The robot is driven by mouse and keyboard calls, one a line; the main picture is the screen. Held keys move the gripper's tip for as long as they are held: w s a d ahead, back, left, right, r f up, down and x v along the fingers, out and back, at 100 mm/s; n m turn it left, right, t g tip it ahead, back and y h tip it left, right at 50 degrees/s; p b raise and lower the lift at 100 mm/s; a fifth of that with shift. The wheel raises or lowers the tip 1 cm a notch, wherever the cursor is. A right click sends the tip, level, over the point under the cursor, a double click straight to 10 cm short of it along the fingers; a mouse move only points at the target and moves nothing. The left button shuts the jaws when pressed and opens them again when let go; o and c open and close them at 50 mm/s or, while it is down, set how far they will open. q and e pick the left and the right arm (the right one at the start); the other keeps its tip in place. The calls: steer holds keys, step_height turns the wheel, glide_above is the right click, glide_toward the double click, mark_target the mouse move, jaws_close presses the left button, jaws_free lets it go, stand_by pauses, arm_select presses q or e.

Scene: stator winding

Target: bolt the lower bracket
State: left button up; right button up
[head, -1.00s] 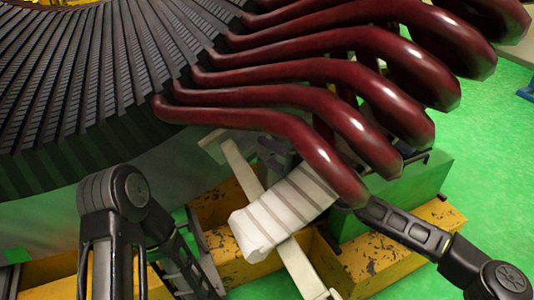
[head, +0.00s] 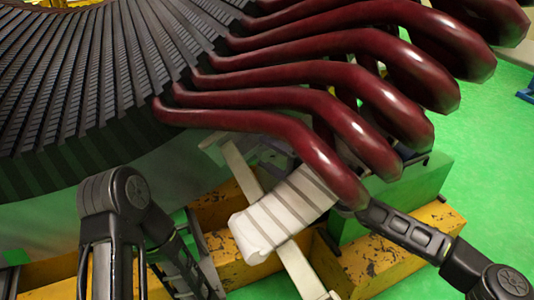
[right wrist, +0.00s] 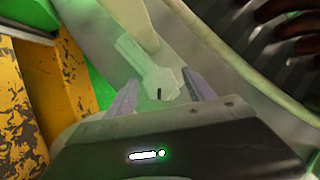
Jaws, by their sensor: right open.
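The lower bracket seems to be the pale narrow bar (head: 240,167) slanting down below the red coils; its lower part passes behind a white banded piece. In the right wrist view a pale bracket end (right wrist: 150,72) with a small dark slot or bolt shows in front of my right gripper (right wrist: 160,80). The two fingers are apart, one on each side of this end; whether they touch it I cannot tell. In the head view the right gripper (head: 268,155) is small and mostly hidden behind the lowest coil. My left arm shows at the left, but its gripper cannot be made out.
Thick red coils (head: 300,97) curve out of the dark slotted stator (head: 70,90) above the work area. The white banded piece (head: 280,215) hangs below the lowest coil. Yellow worn beams (head: 385,265) and a green block (head: 432,185) stand below.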

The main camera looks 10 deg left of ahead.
arm_select(q)
steer(key=shift+s+r+p, duration=0.2)
steer(key=shift+r+p, duration=0.8)
steer(key=shift+p, duration=0.05)
arm_select(e)
steer(key=v, duration=0.7)
steer(key=shift+d, duration=0.15)
arm_select(q)
steer(key=shift+o, duration=0.3)
